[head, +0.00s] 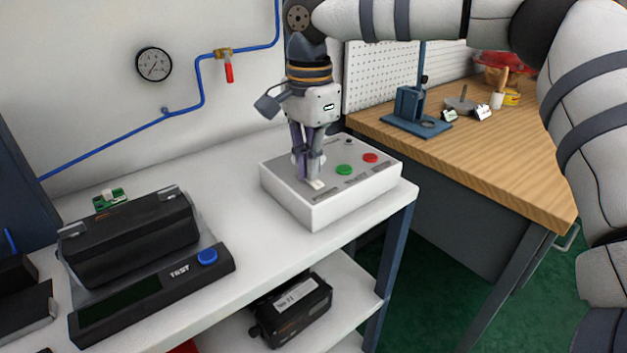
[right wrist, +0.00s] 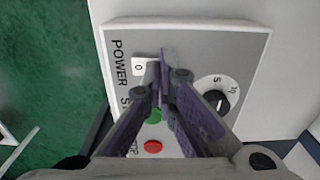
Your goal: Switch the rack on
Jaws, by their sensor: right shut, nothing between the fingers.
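A white control box (head: 292,205) with a grey top stands at the right end of the white bench. In the right wrist view its top (right wrist: 200,42) bears the word POWER beside a white rocker switch (right wrist: 139,68) marked 0, partly covered by my fingers. My right gripper (head: 314,180) points down over the near part of the box. Its fingers are shut and empty, with the tips (right wrist: 162,64) right beside the switch. I cannot tell whether they touch it. The green button (head: 344,170), the red button (head: 370,158) and a dial (right wrist: 222,97) are on the same panel. My left gripper is out of view.
A black device with a TEST panel (head: 150,290) and blue knob (head: 207,256) occupies the bench's left part. Another black unit (head: 291,309) lies on the shelf below. A wooden workbench (head: 500,160) with a blue stand (head: 411,108) is at right. A blue pipe (head: 110,148) runs along the wall.

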